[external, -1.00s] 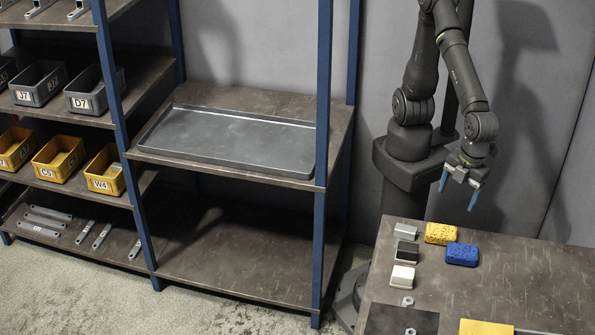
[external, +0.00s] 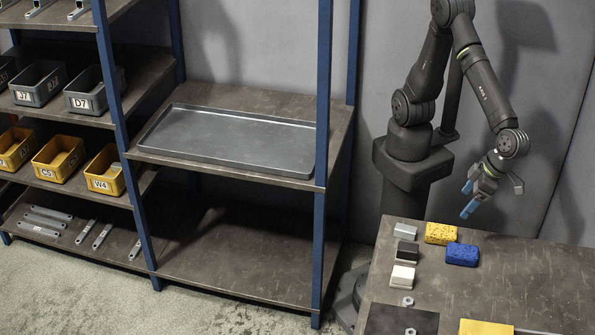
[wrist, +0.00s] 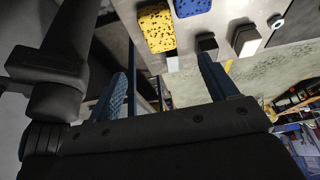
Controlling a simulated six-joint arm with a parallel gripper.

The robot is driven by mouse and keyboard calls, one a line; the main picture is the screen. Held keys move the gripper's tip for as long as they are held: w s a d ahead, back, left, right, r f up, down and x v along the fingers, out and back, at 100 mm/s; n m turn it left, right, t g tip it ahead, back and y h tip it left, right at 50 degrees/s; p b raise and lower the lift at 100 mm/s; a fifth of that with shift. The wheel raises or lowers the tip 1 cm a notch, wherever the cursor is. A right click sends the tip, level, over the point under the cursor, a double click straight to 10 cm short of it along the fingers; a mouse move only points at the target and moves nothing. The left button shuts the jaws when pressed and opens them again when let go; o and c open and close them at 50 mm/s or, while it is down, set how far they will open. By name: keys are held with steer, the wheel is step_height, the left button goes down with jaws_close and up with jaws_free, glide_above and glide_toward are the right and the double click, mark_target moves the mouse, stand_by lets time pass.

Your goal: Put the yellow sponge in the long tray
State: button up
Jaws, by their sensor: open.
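The yellow sponge (external: 440,233) lies on the table at the right, near its back edge, with dark speckles on it. It also shows at the top of the wrist view (wrist: 157,28). The long tray (external: 226,160) is a shallow grey metal tray on the middle shelf of the rack, and it looks empty. My gripper (external: 467,200) is open and empty, above and behind the table's back edge, up and to the right of the sponge and apart from it. Its two blue fingers show spread apart in the wrist view (wrist: 165,80).
A blue sponge (external: 462,254) lies just in front of the yellow one. Grey (external: 405,231), black (external: 407,252) and white (external: 402,277) blocks stand to the left. A blue rack post (external: 322,130) rises at the tray's right end.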

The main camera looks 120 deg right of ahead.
mark_target(442, 230)
steer(key=x, duration=1.3)
steer(key=shift+d+f, duration=0.1)
steer(key=shift+f, duration=0.3)
steer(key=shift+f, duration=0.15)
steer(key=c, duration=1.1)
steer(key=shift+r, duration=0.45)
step_height(442, 230, up, 4)
steer(key=shift+w+f, duration=0.1)
steer(key=w+d+r, duration=0.2)
steer(key=d, duration=0.1)
steer(key=w+d+r, duration=0.2)
steer(key=d, duration=0.1)
steer(key=w+d+r, duration=0.2)
steer(key=d, duration=0.2)
steer(key=shift+r, duration=0.3)
